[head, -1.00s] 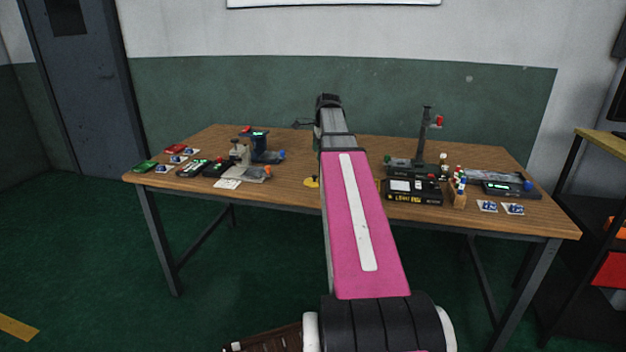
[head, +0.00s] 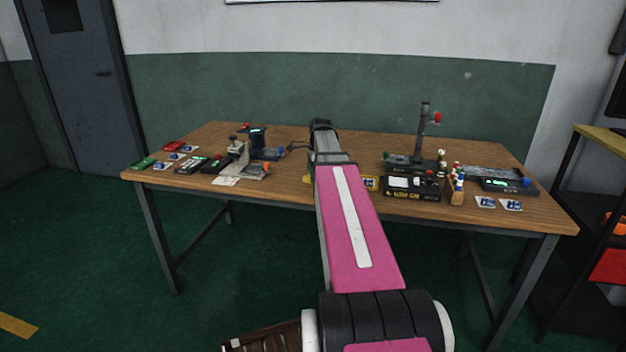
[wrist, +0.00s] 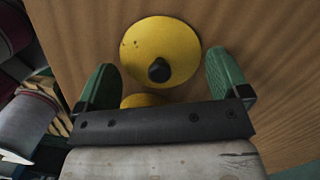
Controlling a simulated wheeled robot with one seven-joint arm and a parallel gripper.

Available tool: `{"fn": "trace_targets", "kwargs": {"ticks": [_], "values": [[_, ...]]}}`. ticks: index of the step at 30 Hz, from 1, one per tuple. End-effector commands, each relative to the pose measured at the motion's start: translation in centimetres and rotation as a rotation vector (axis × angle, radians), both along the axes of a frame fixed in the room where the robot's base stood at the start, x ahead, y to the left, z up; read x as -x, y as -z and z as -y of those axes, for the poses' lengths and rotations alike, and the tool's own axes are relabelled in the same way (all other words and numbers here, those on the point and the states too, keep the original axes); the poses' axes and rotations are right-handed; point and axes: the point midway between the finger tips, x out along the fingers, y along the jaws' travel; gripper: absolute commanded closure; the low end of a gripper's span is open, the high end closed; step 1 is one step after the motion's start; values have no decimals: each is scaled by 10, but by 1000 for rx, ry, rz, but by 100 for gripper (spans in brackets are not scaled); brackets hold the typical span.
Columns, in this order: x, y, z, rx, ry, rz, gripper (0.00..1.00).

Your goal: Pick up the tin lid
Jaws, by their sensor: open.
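The tin lid (wrist: 172,38) is a round yellow disc with a black knob (wrist: 158,70), lying on the wooden table in the wrist view. My gripper (wrist: 162,66) is open, with one green finger on each side of the lid's near part. The knob lies between the fingers, and nothing is gripped. A second yellow piece (wrist: 142,101) shows just in front of the gripper's dark crossbar, mostly hidden. In the head view a sliver of yellow (head: 307,179) shows beside my arm, which hides the rest and the fingers.
A grey device (head: 236,158) stands on the table (head: 290,192) left of my arm. A black box (head: 412,189), an upright stand (head: 421,135) and a bottle rack (head: 457,190) stand to the right. In the wrist view, clutter (wrist: 30,120) is close on the left; bare wood lies right.

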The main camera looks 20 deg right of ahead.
Motion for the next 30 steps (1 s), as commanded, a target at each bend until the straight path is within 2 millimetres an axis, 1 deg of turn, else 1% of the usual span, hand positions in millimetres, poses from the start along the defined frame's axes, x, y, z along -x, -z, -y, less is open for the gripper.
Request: {"fn": "trace_targets", "kwargs": {"ticks": [1, 3, 8, 9, 11, 12, 13, 14, 15, 30], "values": [[0, 4, -1, 0, 0, -1, 6], [0, 6, -1, 0, 0, 0, 6], [0, 6, -1, 0, 0, 0, 6], [0, 6, -1, 0, 0, 0, 13], [0, 6, -1, 0, 0, 0, 32], [0, 6, -1, 0, 0, 0, 45], [0, 6, -1, 0, 0, 0, 55], [0, 6, -1, 0, 0, 0, 64], [0, 6, -1, 0, 0, 0, 68], [1, 6, -1, -1, 0, -3, 70]]}}
